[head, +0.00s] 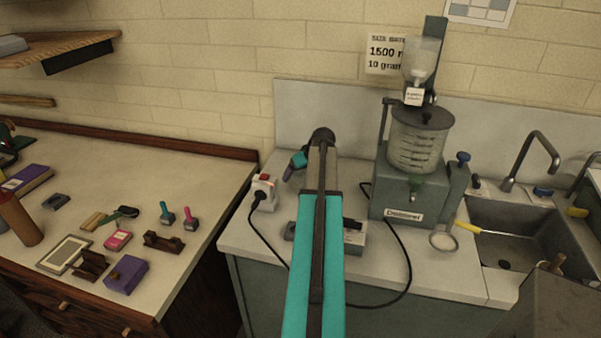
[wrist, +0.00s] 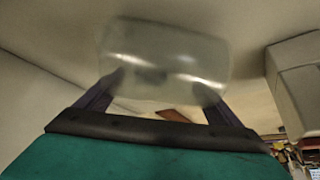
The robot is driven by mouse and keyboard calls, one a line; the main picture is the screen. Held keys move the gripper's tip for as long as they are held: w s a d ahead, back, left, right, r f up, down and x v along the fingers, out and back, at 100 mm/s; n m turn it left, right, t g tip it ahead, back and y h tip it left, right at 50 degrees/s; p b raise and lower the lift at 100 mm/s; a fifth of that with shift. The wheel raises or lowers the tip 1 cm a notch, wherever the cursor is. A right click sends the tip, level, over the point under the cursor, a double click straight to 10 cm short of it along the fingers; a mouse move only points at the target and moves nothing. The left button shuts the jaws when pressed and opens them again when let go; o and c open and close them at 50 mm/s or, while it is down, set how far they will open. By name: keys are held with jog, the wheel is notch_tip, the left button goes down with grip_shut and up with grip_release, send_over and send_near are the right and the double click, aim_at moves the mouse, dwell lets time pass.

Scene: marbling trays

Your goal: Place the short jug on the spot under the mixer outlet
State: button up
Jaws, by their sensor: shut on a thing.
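In the wrist view a clear, see-through vessel (wrist: 160,55), which looks like the short jug, sits between the dark purple fingers of my gripper (wrist: 166,85). The fingers are shut on it. In the head view my gripper (head: 288,173) shows only in part, at the back of the counter left of the mixer. The jug cannot be made out there. I cannot make out a marked spot below the outlet.
A white socket box (head: 264,193) with a black cable stands left of my arm. A strainer (head: 443,240) lies before the mixer, left of the sink (head: 515,245). The wooden-edged table (head: 150,185) at left holds several small items. A gap separates it from the counter (head: 385,275).

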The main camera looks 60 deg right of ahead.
jog(key=shift+f, duration=0.1)
jog(key=o, duration=1)
jog(key=shift+o, duration=0.2)
jog(key=shift+r, duration=0.2)
jog(key=shift+b+v, duration=1.25)
jog(key=shift+v, duration=4.7)
jog(key=c, duration=0.4)
jog(key=shift+a+m, duration=0.1)
jog(key=shift+m, duration=0.2)
